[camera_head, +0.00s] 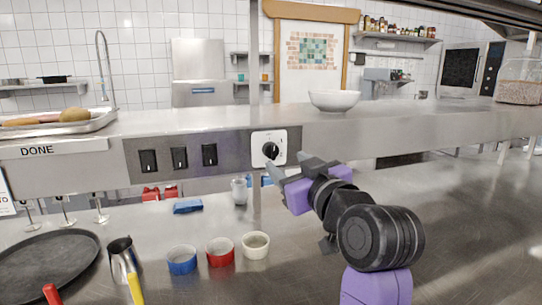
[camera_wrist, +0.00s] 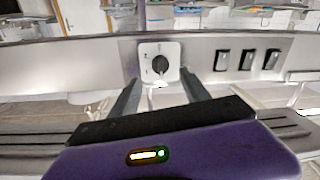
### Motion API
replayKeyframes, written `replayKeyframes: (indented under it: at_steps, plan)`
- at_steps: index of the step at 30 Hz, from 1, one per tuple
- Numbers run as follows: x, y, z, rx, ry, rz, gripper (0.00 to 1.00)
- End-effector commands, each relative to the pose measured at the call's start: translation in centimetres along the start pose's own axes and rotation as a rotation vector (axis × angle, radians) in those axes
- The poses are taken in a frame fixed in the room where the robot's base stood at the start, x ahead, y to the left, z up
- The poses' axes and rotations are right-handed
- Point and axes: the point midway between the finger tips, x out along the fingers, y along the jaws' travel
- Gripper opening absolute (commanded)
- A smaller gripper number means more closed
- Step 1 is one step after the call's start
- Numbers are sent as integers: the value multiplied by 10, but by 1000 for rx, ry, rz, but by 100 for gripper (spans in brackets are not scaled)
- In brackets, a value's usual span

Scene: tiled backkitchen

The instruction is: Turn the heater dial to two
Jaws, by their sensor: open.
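The heater dial (camera_head: 270,149) is a black knob on a white square plate (camera_head: 258,136), set in the front panel of the steel shelf. It also shows in the wrist view (camera_wrist: 160,66), between and beyond my fingers. Small marks on the plate are too small to read, so I cannot tell which number the dial points to. My gripper (camera_head: 285,166) is open and empty, just in front of the dial and slightly low and right of it in the head view. In the wrist view my two fingertips (camera_wrist: 161,83) stand either side of the plate's lower part, seemingly apart from the knob.
Several black rocker switches (camera_head: 179,158) sit left of the dial on the same panel. Below on the counter are blue, red and cream bowls (camera_head: 221,252), a metal jug (camera_head: 123,262) and a round dark tray (camera_head: 45,262). A white bowl (camera_head: 334,100) stands on the shelf above.

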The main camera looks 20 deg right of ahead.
Motion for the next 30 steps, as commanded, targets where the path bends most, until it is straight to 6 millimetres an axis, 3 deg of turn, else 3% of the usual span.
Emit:
replayKeyframes:
  at_steps: [15, 26, 30]
  plan:
    - [68, 0, -2, 1, 3, 0, 55]
    - [74, 0, -1, 0, 4, 1, 55]
    - [74, 0, -1, 0, 4, 1, 31]
